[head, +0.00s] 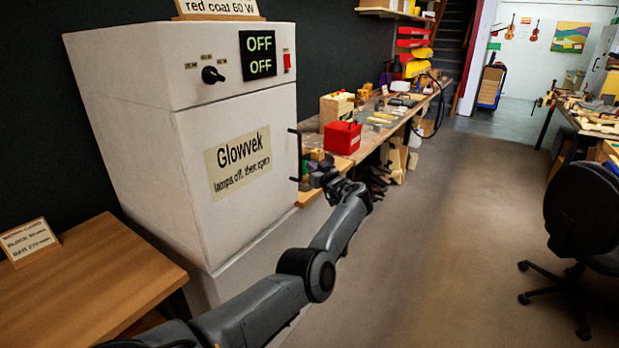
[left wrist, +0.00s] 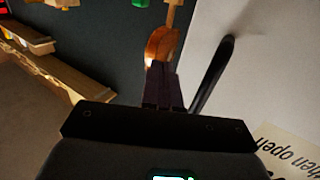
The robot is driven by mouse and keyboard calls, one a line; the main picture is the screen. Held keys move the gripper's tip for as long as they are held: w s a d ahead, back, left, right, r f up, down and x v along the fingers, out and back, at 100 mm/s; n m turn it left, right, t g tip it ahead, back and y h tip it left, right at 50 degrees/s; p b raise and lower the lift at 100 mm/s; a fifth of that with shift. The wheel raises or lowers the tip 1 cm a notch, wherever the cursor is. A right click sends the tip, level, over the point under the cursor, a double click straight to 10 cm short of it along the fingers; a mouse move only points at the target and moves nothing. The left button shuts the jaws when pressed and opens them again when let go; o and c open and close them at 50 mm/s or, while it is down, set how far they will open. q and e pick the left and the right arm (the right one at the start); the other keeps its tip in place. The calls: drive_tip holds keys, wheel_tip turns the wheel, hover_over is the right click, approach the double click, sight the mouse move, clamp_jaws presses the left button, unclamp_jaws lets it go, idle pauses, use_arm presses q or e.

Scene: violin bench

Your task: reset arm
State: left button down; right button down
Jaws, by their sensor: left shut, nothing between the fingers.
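My left arm reaches up from the bottom of the head view. Its gripper (head: 322,170) is just right of the white Glowvek cabinet (head: 222,125), near the door's dark upright handle (head: 299,155). In the left wrist view the dark fingers (left wrist: 163,88) are together with nothing held. The handle (left wrist: 212,75) stands to their right, apart from them. The door looks closed, and the display (head: 259,54) reads OFF twice. My right gripper is in neither view.
A long workbench (head: 385,125) with a red box (head: 342,137) runs behind the gripper. A wooden table (head: 85,280) stands at left, an office chair (head: 585,220) at right. The floor (head: 440,240) between is clear. An orange-brown wooden piece (left wrist: 160,46) shows beyond the fingertips.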

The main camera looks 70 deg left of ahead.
use_arm(q)
drive_tip(key=w+d, duration=0.6)
drive_tip(key=d, duration=0.1)
drive_tip(key=s+d+f+m+t+y+p, duration=0.1)
drive_tip(key=s+d+f+m+t+p, duration=0.1)
drive_tip(key=s+f+m+p, duration=0.35)
drive_tip(key=s+d+f+m+t+y+p, duration=0.1)
drive_tip(key=s+d+f+m+y+p, duration=0.15)
drive_tip(key=f, duration=0.65)
drive_tip(key=s+d+f+m+t+h+p, duration=0.2)
drive_tip(key=d+f+m+t+h+p, duration=0.15)
drive_tip(key=d+f+m+t, duration=0.35)
drive_tip(key=s+d+m+h+p, duration=0.25)
drive_tip(key=d+h, duration=0.45)
drive_tip(key=d, duration=1.1)
drive_tip(key=s+d+m+h+p, duration=0.2)
drive_tip(key=s+d+h, duration=0.35)
drive_tip(key=d, duration=1.15)
drive_tip(key=s+d+r+m+g+h, duration=0.2)
drive_tip(key=s+d+r+g+h, duration=0.4)
drive_tip(key=d+r, duration=0.6)
wheel_tip(320, 180, up, 36)
drive_tip(key=s+d+t+p, duration=0.1)
drive_tip(key=t+p, duration=0.1)
drive_tip(key=p, duration=3.6)
drive_tip(key=shift+s+d+y, duration=0.3)
drive_tip(key=shift+y, duration=0.05)
